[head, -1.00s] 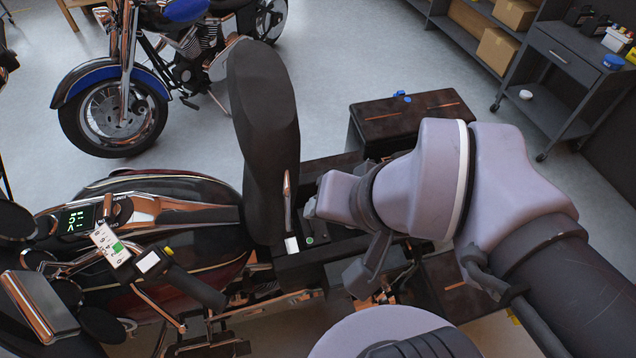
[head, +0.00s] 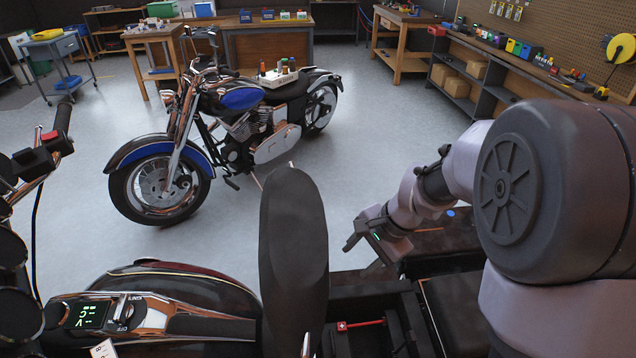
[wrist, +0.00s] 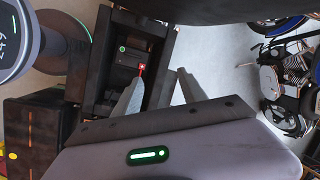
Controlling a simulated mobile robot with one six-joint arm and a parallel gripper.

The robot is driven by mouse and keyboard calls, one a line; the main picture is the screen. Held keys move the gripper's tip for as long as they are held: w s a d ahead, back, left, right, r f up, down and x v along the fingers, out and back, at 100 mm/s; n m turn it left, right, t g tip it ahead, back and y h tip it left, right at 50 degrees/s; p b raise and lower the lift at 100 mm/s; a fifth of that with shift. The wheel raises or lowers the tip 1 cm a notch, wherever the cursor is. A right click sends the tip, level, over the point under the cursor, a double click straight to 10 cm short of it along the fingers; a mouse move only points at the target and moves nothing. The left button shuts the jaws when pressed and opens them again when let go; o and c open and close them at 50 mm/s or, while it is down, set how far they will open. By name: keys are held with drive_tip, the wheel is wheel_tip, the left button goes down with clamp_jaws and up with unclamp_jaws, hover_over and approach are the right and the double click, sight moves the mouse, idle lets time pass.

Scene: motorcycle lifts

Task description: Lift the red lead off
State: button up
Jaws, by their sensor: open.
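The red lead (head: 368,323) shows in the head view as a short red strip with a white-cross red tag at its left end. It lies in the dark bay (head: 385,292) behind the raised seat (head: 294,255). In the wrist view the lead (wrist: 142,67) is a small red patch beside a dark block with a green dot. My gripper (head: 362,243) is above and beyond the bay in the head view. In the wrist view my gripper (wrist: 160,77) is open and empty, its fingers apart. The lead's lower parts and its clamp are hard to make out.
The upright seat stands close left of the bay. A dark case (head: 440,243) lies beyond it, partly hidden by my arm. A blue motorcycle (head: 240,125) stands behind, with open floor (head: 375,135) to its right. Benches and shelves line the back.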

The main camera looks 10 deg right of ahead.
drive_tip(key=w+d+f+m+g+p, duration=0.1)
drive_tip(key=w+d+f+m, duration=0.1)
drive_tip(key=f, duration=0.5)
drive_tip(key=w+d+f+m, duration=0.2)
drive_tip(key=f, duration=0.5)
drive_tip(key=m, duration=0.2)
approach(340, 326)
drive_tip(key=shift+g+y, duration=0.3)
drive_tip(key=shift+y, duration=0.1)
drive_tip(key=b+x, duration=0.1)
drive_tip(key=x, duration=0.1)
drive_tip(key=b+x, duration=0.2)
drive_tip(key=x, duration=0.1)
drive_tip(key=b+x, duration=0.2)
drive_tip(key=x, duration=0.1)
drive_tip(key=shift+w+d+f, duration=0.25)
drive_tip(key=shift+w, duration=0.05)
clamp_jaws()
